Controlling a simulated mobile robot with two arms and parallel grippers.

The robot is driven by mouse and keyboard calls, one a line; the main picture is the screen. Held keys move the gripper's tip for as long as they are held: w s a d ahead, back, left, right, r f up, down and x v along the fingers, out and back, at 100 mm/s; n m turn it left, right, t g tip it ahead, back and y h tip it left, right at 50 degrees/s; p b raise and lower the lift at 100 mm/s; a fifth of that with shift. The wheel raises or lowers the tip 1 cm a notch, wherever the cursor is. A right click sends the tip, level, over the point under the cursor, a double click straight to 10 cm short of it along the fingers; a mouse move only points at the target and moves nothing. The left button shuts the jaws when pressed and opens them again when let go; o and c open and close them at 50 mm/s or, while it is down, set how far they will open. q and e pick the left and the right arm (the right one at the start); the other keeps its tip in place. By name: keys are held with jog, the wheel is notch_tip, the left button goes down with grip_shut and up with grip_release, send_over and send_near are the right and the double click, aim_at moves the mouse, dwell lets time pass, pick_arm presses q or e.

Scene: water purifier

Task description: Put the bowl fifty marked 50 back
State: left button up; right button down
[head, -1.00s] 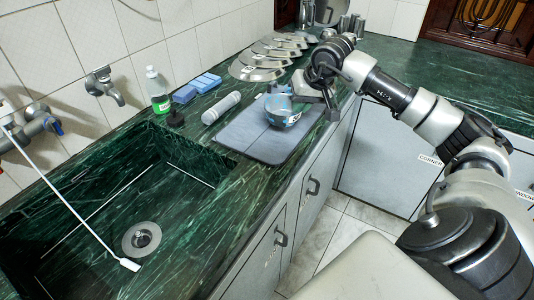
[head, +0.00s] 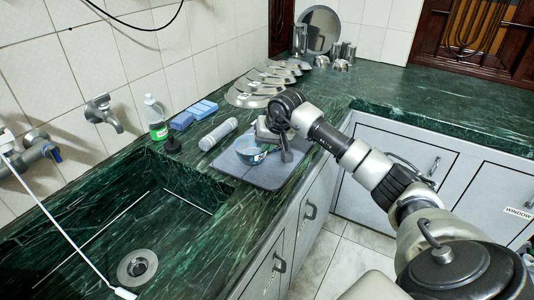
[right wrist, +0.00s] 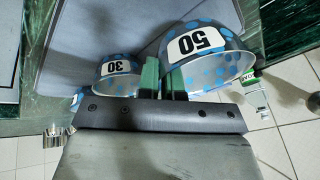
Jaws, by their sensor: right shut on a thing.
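The bowl marked 50 (right wrist: 205,55), with blue spots and a white label, shows upside down in the right wrist view. My right gripper (right wrist: 164,82) is shut on its wall near the rim. A smaller bowl marked 30 (right wrist: 116,76) sits just left of the fingers there. In the head view my right gripper (head: 266,139) is over the grey-blue mat (head: 268,178) by the sink, with a blue-patterned bowl (head: 250,154) at its fingers. That bowl's number is too small to read, and I cannot tell whether it touches the mat. My left gripper is not in view.
The sink (head: 137,267) is at the left. Several metal lids (head: 255,92) line the wall. The right-hand counter (head: 430,100) is largely clear.

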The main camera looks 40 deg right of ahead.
jog(key=shift+f, duration=2)
jog(key=shift+f, duration=0.15)
jog(key=c, duration=1.3)
grip_release()
jog(key=shift+s+r+p, duration=0.1)
jog(key=shift+r+p, duration=0.2)
jog(key=shift+r, duration=0.05)
jog(key=v, duration=1.1)
jog(key=shift+s+r+b, duration=0.2)
jog(key=shift+r+b, duration=0.05)
jog(key=shift+b, duration=0.05)
